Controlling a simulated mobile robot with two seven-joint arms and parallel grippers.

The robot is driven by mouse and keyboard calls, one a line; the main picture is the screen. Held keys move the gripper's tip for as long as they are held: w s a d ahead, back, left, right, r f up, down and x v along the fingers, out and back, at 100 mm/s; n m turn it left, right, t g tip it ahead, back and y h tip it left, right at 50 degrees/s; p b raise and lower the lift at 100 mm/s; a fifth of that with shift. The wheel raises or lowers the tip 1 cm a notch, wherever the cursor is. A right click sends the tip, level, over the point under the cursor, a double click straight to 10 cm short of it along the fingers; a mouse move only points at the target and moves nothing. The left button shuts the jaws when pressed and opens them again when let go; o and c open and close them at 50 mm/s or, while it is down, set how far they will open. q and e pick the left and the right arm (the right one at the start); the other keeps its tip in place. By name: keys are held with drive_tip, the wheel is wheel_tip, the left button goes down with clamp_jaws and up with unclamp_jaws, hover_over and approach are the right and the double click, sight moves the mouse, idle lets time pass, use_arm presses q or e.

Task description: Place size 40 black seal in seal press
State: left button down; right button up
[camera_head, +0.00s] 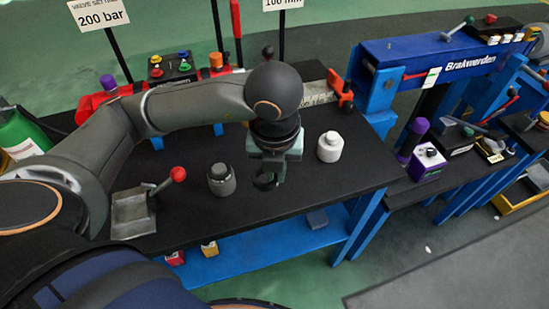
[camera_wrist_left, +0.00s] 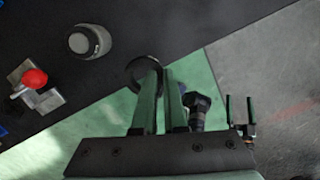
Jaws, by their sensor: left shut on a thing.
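My left gripper (camera_head: 270,172) points down over the black bench top and is shut on a thin black ring, the black seal (camera_head: 264,183). In the left wrist view the seal (camera_wrist_left: 143,66) shows as a dark ring at the fingertips (camera_wrist_left: 158,78). Its size cannot be read. A grey metal device with a red-knobbed lever (camera_head: 133,213), possibly the seal press, stands on the bench to the left. It also shows in the left wrist view (camera_wrist_left: 40,98). My right gripper (camera_wrist_left: 240,108) appears small in that view, its two fingers apart and empty.
A dark grey cylinder (camera_head: 221,181) stands between the lever device and my left gripper. A white bottle-like piece (camera_head: 330,147) stands right of the gripper. The black bench (camera_head: 330,190) is clear near its front edge. A blue frame (camera_head: 440,52) stands at the right.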

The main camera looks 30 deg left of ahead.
use_arm(q)
drive_tip(key=s, duration=0.1)
drive_tip(key=s+d+r, duration=0.1)
drive_tip(key=s+d+r+p, duration=0.1)
drive_tip(key=shift+s+d, duration=0.2)
drive_tip(key=shift+s, duration=0.15)
